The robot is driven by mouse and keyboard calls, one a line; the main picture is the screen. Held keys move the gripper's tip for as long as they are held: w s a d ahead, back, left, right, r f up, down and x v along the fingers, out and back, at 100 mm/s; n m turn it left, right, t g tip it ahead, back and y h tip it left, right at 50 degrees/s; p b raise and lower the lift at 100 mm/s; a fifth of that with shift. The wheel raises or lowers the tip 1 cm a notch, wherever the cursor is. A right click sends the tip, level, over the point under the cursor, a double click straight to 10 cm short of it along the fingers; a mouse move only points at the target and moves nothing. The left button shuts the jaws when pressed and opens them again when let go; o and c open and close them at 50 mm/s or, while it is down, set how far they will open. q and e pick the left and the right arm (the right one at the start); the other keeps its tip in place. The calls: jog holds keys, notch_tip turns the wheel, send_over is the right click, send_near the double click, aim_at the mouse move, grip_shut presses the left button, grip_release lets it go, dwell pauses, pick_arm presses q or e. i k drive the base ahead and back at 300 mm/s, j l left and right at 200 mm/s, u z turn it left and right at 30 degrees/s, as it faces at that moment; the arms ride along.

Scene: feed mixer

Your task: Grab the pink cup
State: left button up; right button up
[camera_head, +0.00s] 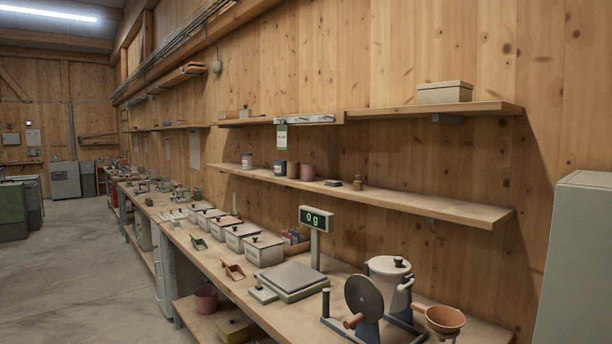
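A small pink cup (308,172) stands upright on the lower wall shelf (440,205), to the right of a brown container (293,170) and a dark blue one (280,168). A larger pinkish bucket-like vessel (206,299) stands on the low shelf under the workbench. Neither of my grippers shows in this view.
The long workbench (220,262) runs along the wall. It carries a scale (291,279) with a "0 g" display (316,218), lidded bins (264,250), scoops and a mixer (387,280). A grey cabinet (580,265) stands at the right.

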aim_at(308, 170)
jog(key=i+j, duration=0.15)
jog(key=j, duration=0.25)
jog(key=i+j, duration=0.15)
jog(key=j, duration=0.25)
jog(key=i+j, duration=0.2)
jog(key=j, duration=0.2)
jog(key=i+j, duration=0.15)
jog(key=j, duration=0.25)
